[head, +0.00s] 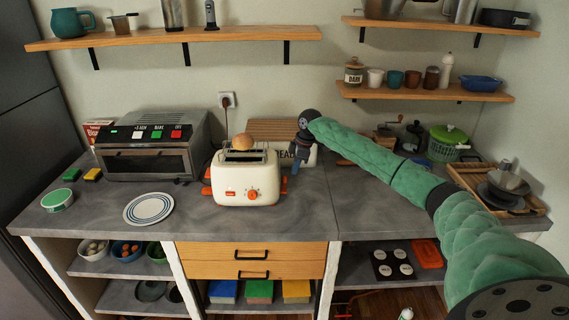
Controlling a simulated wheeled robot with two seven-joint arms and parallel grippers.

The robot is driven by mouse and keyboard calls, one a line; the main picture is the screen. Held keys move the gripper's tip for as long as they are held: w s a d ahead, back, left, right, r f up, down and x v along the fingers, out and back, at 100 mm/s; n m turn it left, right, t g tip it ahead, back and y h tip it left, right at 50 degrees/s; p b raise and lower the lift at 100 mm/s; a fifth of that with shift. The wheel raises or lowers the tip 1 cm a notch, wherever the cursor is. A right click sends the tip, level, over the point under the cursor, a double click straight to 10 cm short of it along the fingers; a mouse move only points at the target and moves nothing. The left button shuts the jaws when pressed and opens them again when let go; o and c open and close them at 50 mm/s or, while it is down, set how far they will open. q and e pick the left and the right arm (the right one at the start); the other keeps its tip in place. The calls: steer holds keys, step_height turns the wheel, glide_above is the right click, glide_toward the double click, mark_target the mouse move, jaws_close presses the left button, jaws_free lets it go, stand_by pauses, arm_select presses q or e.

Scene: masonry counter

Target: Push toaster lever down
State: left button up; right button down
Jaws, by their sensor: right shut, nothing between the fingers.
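The cream toaster (232,183) stands on the counter, with an orange knob (252,194) on its front. A round-topped piece of bread (243,142) sticks up out of its slot. Orange parts show at its left side (206,182) and right side (284,184); I cannot tell for certain which is the lever. My right gripper (295,168) is shut and empty, pointing down just beside the toaster's upper right side. Whether it touches the toaster is unclear. My left gripper is out of view.
A toaster oven (146,162) stands to the left. A striped plate (149,208) lies at the front left. A bread box (268,128) stands behind the toaster, partly hidden. My right arm crosses the right counter, near a green-lidded spinner (446,143) and a wooden tray (470,178).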

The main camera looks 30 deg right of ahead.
arm_select(q)
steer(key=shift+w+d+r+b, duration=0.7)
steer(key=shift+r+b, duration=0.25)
steer(key=shift+b, duration=0.6)
arm_select(e)
steer(key=v, duration=0.7)
steer(key=shift+r, duration=0.4)
steer(key=shift+s, duration=0.1)
